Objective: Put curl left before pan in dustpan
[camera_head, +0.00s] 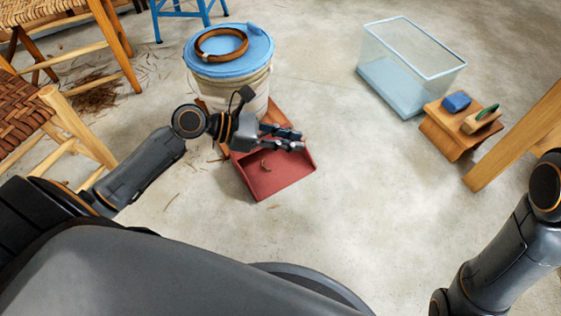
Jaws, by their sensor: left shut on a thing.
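The red dustpan (290,184) lies on the concrete floor in front of the white bucket, its open side toward me. A small brown curl (265,167) shows inside the pan. My left gripper (298,140) is over the back part of the pan, its fingers pointing right. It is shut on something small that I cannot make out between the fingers. The gripper hides part of the pan's back. My right arm shows at the lower right, but its gripper is out of view.
The bucket (231,86) has a blue lid with a brown ring (221,44). Woven chairs (60,120) and loose bark shreds (98,92) are at the left. A clear tub (410,67) and a small wooden stool (455,133) stand at the right. Floor between is free.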

